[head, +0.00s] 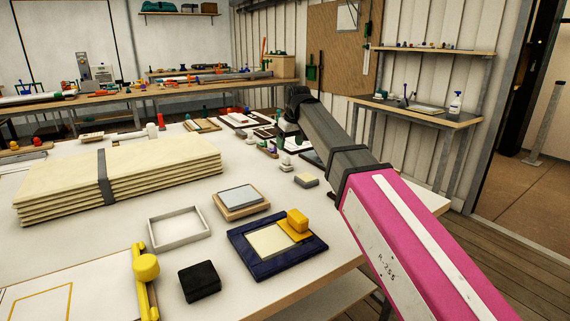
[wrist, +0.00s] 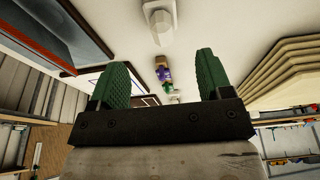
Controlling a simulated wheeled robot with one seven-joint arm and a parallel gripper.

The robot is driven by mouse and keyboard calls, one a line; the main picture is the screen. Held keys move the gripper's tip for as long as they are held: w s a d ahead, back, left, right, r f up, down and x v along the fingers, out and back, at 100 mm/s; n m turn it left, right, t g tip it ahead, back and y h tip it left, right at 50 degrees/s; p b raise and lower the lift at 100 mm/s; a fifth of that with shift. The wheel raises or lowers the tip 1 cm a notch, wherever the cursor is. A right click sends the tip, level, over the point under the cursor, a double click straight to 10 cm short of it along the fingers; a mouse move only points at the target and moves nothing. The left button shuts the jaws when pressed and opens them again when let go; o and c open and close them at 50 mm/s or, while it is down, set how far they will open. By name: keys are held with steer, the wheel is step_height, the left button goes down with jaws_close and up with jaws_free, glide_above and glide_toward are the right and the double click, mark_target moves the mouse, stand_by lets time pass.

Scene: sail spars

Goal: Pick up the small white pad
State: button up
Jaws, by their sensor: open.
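My gripper (head: 289,142) is at the far end of my outstretched arm, over the back right of the white table. Its two green fingers stand apart with nothing between them, as the wrist view (wrist: 162,64) also shows. A small whitish piece (head: 286,164), which looks like the white pad, lies on the table just below and in front of the fingers. It is small, and its details are hard to make out. In the wrist view, a white piece with a rounded top (wrist: 160,22) lies beyond the fingertips; I cannot tell if it is the same one.
Thick cream sheets (head: 120,175) are stacked on the left. A blue frame (head: 262,262), a white open tray (head: 178,228) and a black block (head: 199,281) stand nearer. Several small items crowd the table behind the gripper.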

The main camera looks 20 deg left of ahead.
mark_target(287, 156)
steer(key=x, duration=0.9)
steer(key=shift+s+a, duration=0.1)
steer(key=shift+s, duration=0.05)
steer(key=shift+r, duration=0.1)
steer(key=c, duration=1)
